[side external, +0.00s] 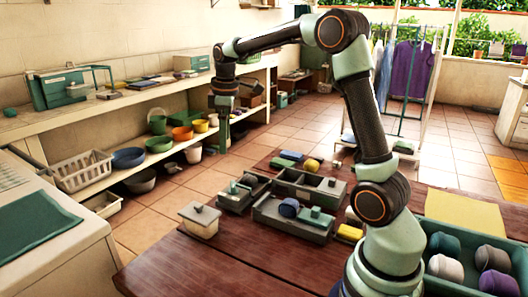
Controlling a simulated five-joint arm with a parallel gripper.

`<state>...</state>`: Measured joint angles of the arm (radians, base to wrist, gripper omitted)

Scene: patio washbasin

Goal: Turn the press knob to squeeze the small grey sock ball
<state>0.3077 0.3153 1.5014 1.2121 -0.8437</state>
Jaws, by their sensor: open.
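My gripper (223,143) hangs high at the end of my arched arm, left of the low grey trays on the wooden table. It points down, open, with nothing visible between its fingers. A small blue-grey ball (289,207), looking like a rolled sock, sits in the front grey tray (290,230). A green block with a raised top (317,214) is beside the ball in that tray; I cannot tell whether it is the press knob. Another grey tray with green parts (238,193) lies to its left. My gripper is well clear of all of these.
A lidded pale box (200,220) stands at the table's left. A green crate (463,290) at the right holds several rolled balls, some greyish. A yellow block (349,232) lies near my arm. Shelves (130,115) line the left wall. The wooden table's front (190,265) is bare.

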